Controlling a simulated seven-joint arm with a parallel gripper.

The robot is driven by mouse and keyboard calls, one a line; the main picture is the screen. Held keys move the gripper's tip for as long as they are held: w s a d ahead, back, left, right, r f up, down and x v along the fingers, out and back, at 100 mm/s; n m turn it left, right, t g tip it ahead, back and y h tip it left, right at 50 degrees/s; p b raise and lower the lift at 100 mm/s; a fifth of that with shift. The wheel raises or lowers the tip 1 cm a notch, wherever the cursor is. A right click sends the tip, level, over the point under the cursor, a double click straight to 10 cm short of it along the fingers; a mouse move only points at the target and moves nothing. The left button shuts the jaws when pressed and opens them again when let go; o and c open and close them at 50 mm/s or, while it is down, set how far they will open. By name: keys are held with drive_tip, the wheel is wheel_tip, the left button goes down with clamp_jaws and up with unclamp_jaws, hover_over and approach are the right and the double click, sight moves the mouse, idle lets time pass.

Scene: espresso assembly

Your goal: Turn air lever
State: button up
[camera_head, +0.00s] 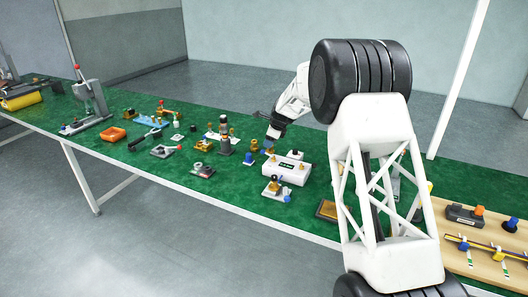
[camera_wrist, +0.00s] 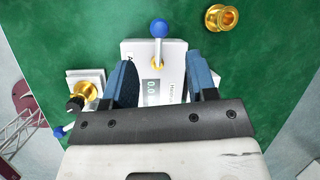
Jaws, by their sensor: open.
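A lever with a blue ball knob (camera_wrist: 159,28) stands at the far end of a white box (camera_wrist: 150,60) with a small display in the wrist view. Its thin stem runs down onto a gold-coloured base. My gripper (camera_wrist: 161,82) is open, its two blue fingers apart on either side of the box in this view. Nothing is between the fingertips but the box below; the knob lies beyond them. I cannot tell the height of the fingers above the box. In the head view my gripper (camera_head: 272,134) is over the table, small and partly blended with parts around it.
A brass fitting with a black knob (camera_wrist: 83,92) stands left of the box, with another blue knob (camera_wrist: 60,132) near it. A gold ring-shaped part (camera_wrist: 221,18) lies at the upper right. In the head view a white box (camera_head: 285,170) and several small parts crowd the green table.

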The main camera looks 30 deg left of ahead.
drive_tip(key=shift+a+f, duration=0.1)
drive_tip(key=shift+f, duration=0.05)
drive_tip(key=shift+x, duration=3.75)
drive_tip(key=shift+c, duration=0.4)
drive_tip(key=c, duration=0.8)
drive_tip(key=shift+c, duration=0.2)
